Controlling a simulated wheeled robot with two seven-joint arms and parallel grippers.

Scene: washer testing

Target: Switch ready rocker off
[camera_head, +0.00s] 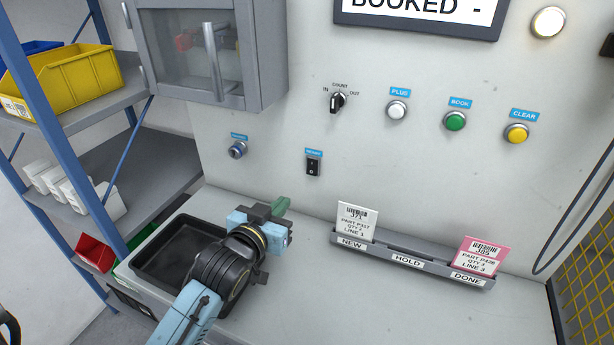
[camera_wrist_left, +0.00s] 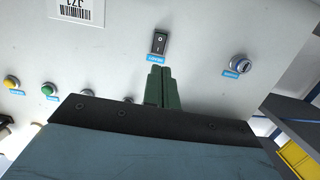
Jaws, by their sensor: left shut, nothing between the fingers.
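The black rocker switch (camera_head: 313,165) is on the pale wall panel under a small blue label whose print is too small to read surely. It also shows in the left wrist view (camera_wrist_left: 159,43), upside down, with a white mark on its face. I cannot tell which half is pressed in. My left gripper (camera_head: 281,206) has green fingers, shut and empty, below and a little left of the rocker in the head view. In the left wrist view the fingertips (camera_wrist_left: 159,70) point toward the rocker, apparently apart from it. My right gripper is not in view.
A blue-ringed key switch (camera_head: 237,150) is left of the rocker. A selector knob (camera_head: 337,102) and white, green and yellow buttons (camera_head: 455,121) are higher up. A card rack (camera_head: 405,258) stands right of the gripper. A black tray (camera_head: 152,262) lies behind my left arm.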

